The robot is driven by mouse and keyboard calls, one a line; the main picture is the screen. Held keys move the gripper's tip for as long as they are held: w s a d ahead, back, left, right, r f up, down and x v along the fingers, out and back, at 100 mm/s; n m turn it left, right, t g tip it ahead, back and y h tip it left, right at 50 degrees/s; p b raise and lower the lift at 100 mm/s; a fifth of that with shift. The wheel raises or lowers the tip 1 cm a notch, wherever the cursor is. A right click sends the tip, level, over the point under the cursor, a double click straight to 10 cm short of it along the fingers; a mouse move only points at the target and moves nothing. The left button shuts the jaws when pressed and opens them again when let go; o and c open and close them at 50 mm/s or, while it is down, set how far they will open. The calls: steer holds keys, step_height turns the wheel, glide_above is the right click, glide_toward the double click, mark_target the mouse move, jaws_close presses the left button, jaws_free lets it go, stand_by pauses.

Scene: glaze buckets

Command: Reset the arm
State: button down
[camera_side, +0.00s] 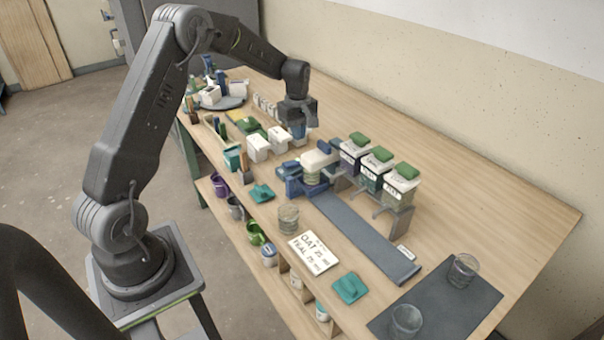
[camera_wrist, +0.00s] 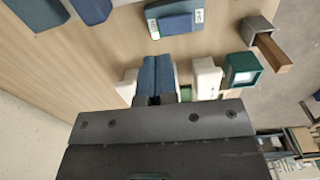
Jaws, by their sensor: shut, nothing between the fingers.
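The fingers are shut with nothing held. My arm is raised and bent at the elbow.
Two white containers (camera_side: 257,147) stand close by my gripper. Three green-lidded buckets (camera_side: 374,170) stand on a rack to the right. A grey strip (camera_side: 360,235), a label card (camera_side: 313,254) and glass jars (camera_side: 463,270) lie nearer the front. The table's right back area is clear.

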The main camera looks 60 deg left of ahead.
steer(key=s+d+r+m+t, duration=0.3)
steer(key=s+d+r+m, duration=0.7)
steer(key=d+r, duration=0.5)
steer(key=s+d+r+m+t, duration=0.1)
steer(key=s+d+m, duration=0.2)
steer(key=s, duration=0.5)
steer(key=s+d+r+m+t, duration=0.1)
steer(key=s+d+m, duration=0.3)
steer(key=s, duration=0.5)
steer(key=shift+s+d+r, duration=0.3)
